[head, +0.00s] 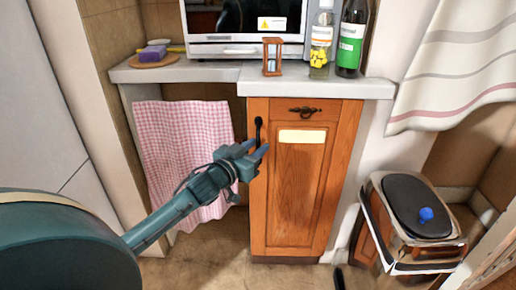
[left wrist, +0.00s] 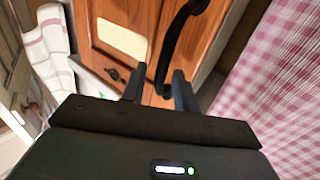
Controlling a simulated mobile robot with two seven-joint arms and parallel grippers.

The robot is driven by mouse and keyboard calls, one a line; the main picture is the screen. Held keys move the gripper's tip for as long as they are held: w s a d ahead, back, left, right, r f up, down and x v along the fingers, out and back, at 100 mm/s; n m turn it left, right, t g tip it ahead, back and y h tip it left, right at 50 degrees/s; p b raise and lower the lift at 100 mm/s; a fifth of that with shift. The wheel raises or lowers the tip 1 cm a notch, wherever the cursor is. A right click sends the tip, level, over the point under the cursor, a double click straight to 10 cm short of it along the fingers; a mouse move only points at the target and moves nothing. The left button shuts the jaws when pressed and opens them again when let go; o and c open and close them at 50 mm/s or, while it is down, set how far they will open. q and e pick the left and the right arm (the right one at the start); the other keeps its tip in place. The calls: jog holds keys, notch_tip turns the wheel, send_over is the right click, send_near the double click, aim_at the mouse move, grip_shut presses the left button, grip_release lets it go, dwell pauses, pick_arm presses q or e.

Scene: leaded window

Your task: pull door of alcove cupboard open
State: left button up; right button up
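The alcove cupboard's orange wooden door (head: 295,200) stands under the grey worktop and looks closed. It bears a pale blank label (head: 302,136) and a dark vertical bar handle (head: 258,130) near its left edge. My left gripper (head: 258,149) is at the handle's lower part in the head view. In the left wrist view its two dark fingers (left wrist: 159,88) are apart, with one end of the black handle (left wrist: 176,42) showing between them. I cannot tell whether either finger touches it. My right gripper is not in view.
On the worktop (head: 215,74) stand a microwave (head: 245,22), an hourglass (head: 272,57) and two bottles (head: 335,40). A pink checked cloth (head: 183,150) hangs left of the cupboard. A bin with a dark lid (head: 410,200) stands at right. Floor before the door looks mostly clear.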

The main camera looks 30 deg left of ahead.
pick_arm(q)
jog(key=shift+w, duration=0.75)
grip_shut()
